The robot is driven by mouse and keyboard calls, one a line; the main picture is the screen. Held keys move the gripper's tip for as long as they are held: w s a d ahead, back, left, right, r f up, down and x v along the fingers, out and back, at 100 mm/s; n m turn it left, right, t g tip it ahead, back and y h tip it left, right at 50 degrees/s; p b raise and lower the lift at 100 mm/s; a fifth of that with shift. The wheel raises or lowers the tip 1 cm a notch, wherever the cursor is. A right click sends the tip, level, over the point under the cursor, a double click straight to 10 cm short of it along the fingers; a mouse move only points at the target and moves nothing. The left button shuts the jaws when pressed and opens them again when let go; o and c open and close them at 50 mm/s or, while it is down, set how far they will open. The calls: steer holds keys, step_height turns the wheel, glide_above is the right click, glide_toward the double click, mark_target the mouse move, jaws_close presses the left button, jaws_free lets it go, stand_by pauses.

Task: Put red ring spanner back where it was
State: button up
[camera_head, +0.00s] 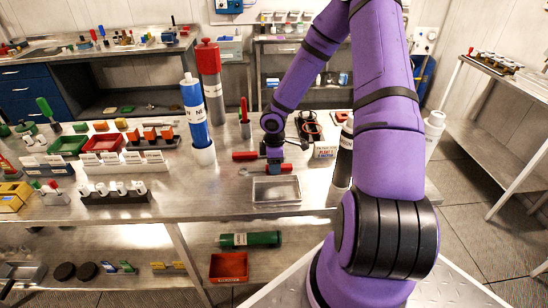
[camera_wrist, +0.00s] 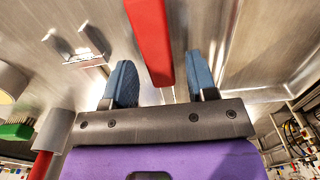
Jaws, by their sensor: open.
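I cannot tell which is the ring spanner, as no ring end is clear. In the wrist view my gripper (camera_wrist: 161,78) is open, with blue pads apart. A red handle (camera_wrist: 149,35) lies in line with the gap between them, its near end reaching between the pads. Neither pad visibly touches it.
A blue bottle (camera_head: 195,112) and a red-capped cylinder (camera_head: 211,85) stand left of my gripper. A cup with a red-handled tool (camera_head: 245,120) stands behind it. A dark-bodied bottle (camera_head: 343,155) stands to the right. Vial racks (camera_head: 115,196) fill the left bench.

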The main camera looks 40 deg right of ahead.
steer(key=s+a+r+m+h, duration=0.1)
steer(key=s+a+r, duration=0.1)
steer(key=r, duration=0.9)
steer(key=s+a+r+m+h, duration=0.2)
steer(key=r, duration=1)
steer(key=s+a+r+m+t+y, duration=0.1)
steer(key=s+a+r+m, duration=0.3)
steer(key=s+r, duration=0.5)
steer(key=s+a+r+m+t+y, duration=0.2)
steer(key=s+a+r+m+t, duration=0.2)
steer(key=s+a+r, duration=0.3)
steer(key=s+r, duration=0.3)
steer(key=s, duration=0.2)
steer(key=shift+a+r, duration=0.15)
steer(key=shift+a, duration=0.05)
